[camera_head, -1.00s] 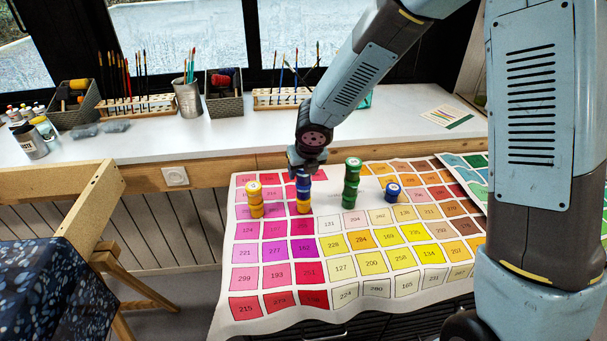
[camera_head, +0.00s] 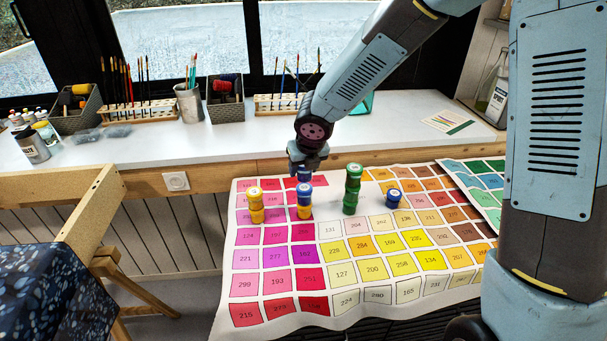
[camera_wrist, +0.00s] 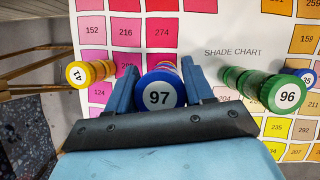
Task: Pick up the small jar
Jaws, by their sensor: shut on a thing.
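My gripper (camera_head: 306,163) is shut on a small blue jar (camera_head: 304,174). In the wrist view this jar (camera_wrist: 160,92) has a white lid label reading 97 and sits between the two fingers. The held jar is just above a short stack: a blue jar (camera_head: 305,191) with a pale lid, now showing its top, on a yellow jar (camera_head: 304,212). Whether the held jar is fully clear of the stack is hard to tell, but the lower lid shows beneath it.
A yellow stack (camera_head: 256,206) stands left, also in the wrist view, its lid labelled 41. A taller green stack (camera_head: 351,190), labelled 96, and a lone blue jar (camera_head: 393,198) stand right. All are on a colour chart sheet (camera_head: 330,275). A white counter (camera_head: 240,135) lies behind.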

